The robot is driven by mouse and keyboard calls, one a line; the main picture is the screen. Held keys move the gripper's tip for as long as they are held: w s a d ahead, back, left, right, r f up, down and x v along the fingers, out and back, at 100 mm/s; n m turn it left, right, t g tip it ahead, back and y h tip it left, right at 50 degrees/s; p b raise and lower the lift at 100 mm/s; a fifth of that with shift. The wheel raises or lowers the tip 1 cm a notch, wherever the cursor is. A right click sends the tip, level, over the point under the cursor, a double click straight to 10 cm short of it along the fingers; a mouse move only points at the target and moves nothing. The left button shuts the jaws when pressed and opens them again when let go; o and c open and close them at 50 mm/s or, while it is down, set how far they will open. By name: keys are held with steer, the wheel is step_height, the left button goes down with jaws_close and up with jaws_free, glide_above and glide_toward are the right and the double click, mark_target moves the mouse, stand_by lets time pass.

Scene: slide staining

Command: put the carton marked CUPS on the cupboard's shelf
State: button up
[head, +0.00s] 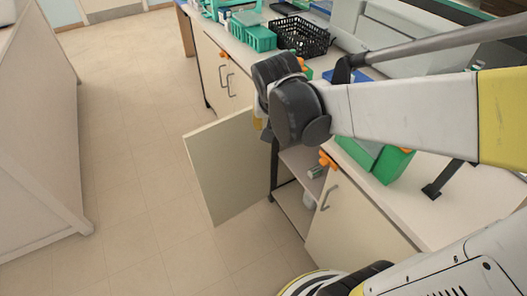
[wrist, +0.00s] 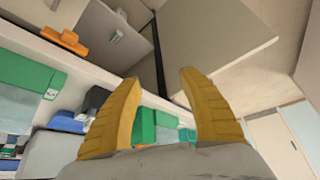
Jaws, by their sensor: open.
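The cupboard stands under the counter in the head view, with its pale door (head: 232,168) swung wide open. Its shelf (head: 297,161) shows partly behind my arm, with a small item (head: 316,172) near the front. I cannot make out a carton marked CUPS in either view. My gripper shows in the wrist view (wrist: 160,95) with its two yellow fingers spread and nothing held between them. In the head view my wrist hides most of the gripper, above the top of the open door.
A green basket (head: 254,38) and a black basket (head: 300,37) stand on the counter. A green bin (head: 372,160) is behind my forearm. An orange piece (head: 326,159) sits at the cupboard's edge. The floor (head: 120,190) left of the door is clear.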

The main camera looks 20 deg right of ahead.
steer(key=s+a+r+n+t+y, duration=0.1)
steer(key=s+a+r+n+y, duration=0.1)
steer(key=s+a+n, duration=0.3)
steer(key=s+a+r, duration=0.1)
steer(key=s+a, duration=0.2)
steer(key=s, duration=0.4)
steer(key=shift+s+t+y, duration=0.3)
steer(key=shift+s+t, duration=0.1)
steer(key=shift+d, duration=0.1)
